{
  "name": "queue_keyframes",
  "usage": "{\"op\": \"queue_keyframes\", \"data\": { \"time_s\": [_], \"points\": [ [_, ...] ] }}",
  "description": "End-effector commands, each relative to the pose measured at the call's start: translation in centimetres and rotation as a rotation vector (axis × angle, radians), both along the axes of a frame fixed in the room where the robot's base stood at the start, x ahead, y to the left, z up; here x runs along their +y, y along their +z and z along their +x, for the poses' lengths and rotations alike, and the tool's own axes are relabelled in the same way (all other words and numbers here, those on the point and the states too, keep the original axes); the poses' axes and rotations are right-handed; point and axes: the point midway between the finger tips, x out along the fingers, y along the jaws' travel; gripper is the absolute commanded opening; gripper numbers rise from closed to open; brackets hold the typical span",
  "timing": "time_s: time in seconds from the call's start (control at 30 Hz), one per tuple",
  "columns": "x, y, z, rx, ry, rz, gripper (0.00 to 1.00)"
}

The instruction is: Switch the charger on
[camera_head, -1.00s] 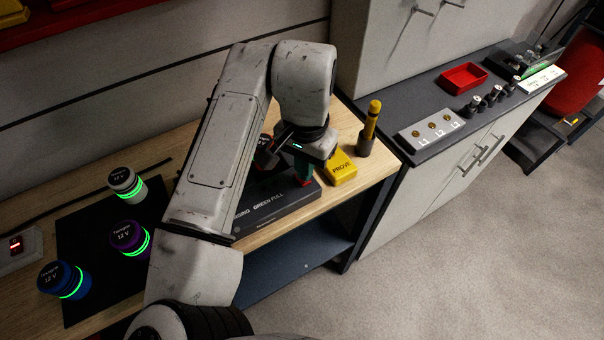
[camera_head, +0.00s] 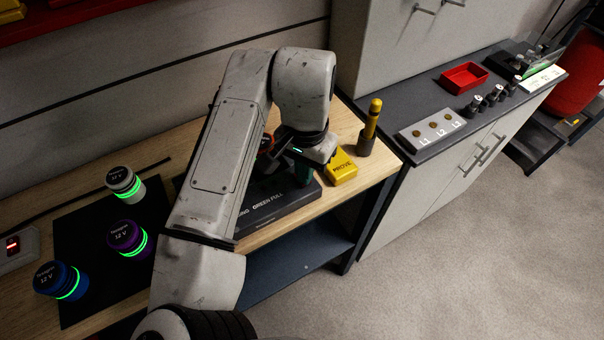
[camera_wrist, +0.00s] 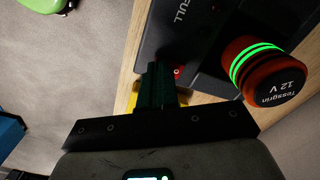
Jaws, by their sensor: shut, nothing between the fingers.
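The charger is a dark box (camera_head: 284,209) on the wooden bench, lettered "GREEN FULL". It also shows in the wrist view (camera_wrist: 185,38). A red battery (camera_wrist: 264,70) marked "Tessgrin 12 V" sits on it, its ring lit green. A small red switch (camera_wrist: 179,71) shows at the charger's edge, partly hidden by my fingers; its position cannot be told. My gripper (camera_head: 303,178) is shut and empty, its dark green fingers (camera_wrist: 157,72) right beside the switch. I cannot tell whether they touch it.
A yellow "PROVE" block (camera_head: 341,167) and a yellow rod in a dark holder (camera_head: 368,138) stand right of the charger. Several batteries with green rings, including a purple one (camera_head: 127,238), stand on a black mat (camera_head: 82,222) at left. A grey counter (camera_head: 429,105) adjoins on the right.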

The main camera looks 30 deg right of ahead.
Motion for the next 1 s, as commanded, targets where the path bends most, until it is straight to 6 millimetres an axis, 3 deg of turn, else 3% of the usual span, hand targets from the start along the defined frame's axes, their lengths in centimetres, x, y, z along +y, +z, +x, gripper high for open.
{"op": "queue_keyframes", "data": {
  "time_s": [0.43, 1.0],
  "points": [
    [0.0, -0.1, 0.0, 0.001, 0.001, 0.001, 0.00],
    [0.0, 4.1, 0.0, 0.000, 0.000, 0.000, 0.00]
  ]
}}
